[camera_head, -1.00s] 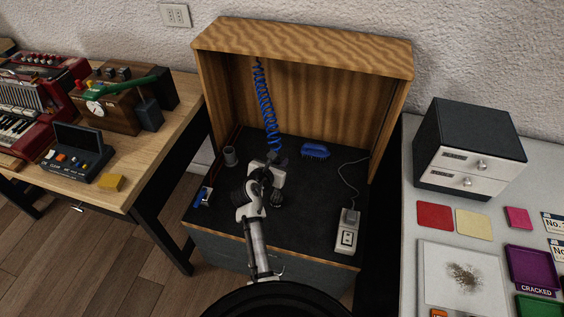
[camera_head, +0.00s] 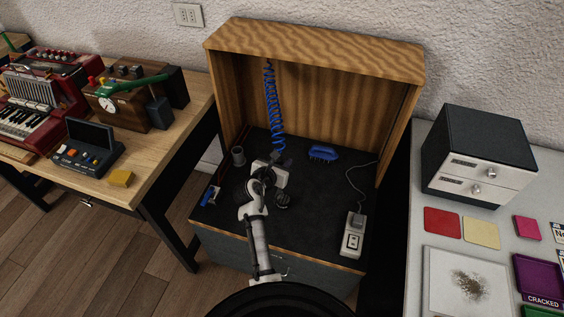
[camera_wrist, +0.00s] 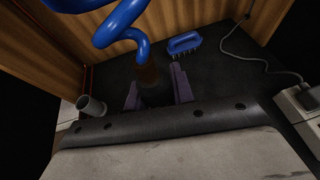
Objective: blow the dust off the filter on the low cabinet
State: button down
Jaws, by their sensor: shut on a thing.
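My gripper (camera_wrist: 155,92) is shut on a dark piece (camera_wrist: 151,76) at the lower end of the blue coiled hose (camera_wrist: 122,22). In the head view the hose (camera_head: 272,95) hangs inside a wooden-hooded low cabinet (camera_head: 314,36). There my gripper (camera_head: 279,160) is low over the cabinet's dark top, towards the back, and my arm hides part of that top. I cannot make out a filter or dust on the cabinet. A dark round shape beside my wrist is too unclear to name.
On the cabinet top are a grey cup (camera_head: 238,156), a blue brush (camera_head: 323,153), a corded white device (camera_head: 353,236) and a blue item (camera_head: 209,197) at the left edge. Wooden hood walls stand close on both sides. A white panel with brown debris (camera_head: 466,286) lies on the right table.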

notch_tip(320, 180, up, 6)
jog(key=p, duration=0.6)
jog(key=shift+p, duration=0.35)
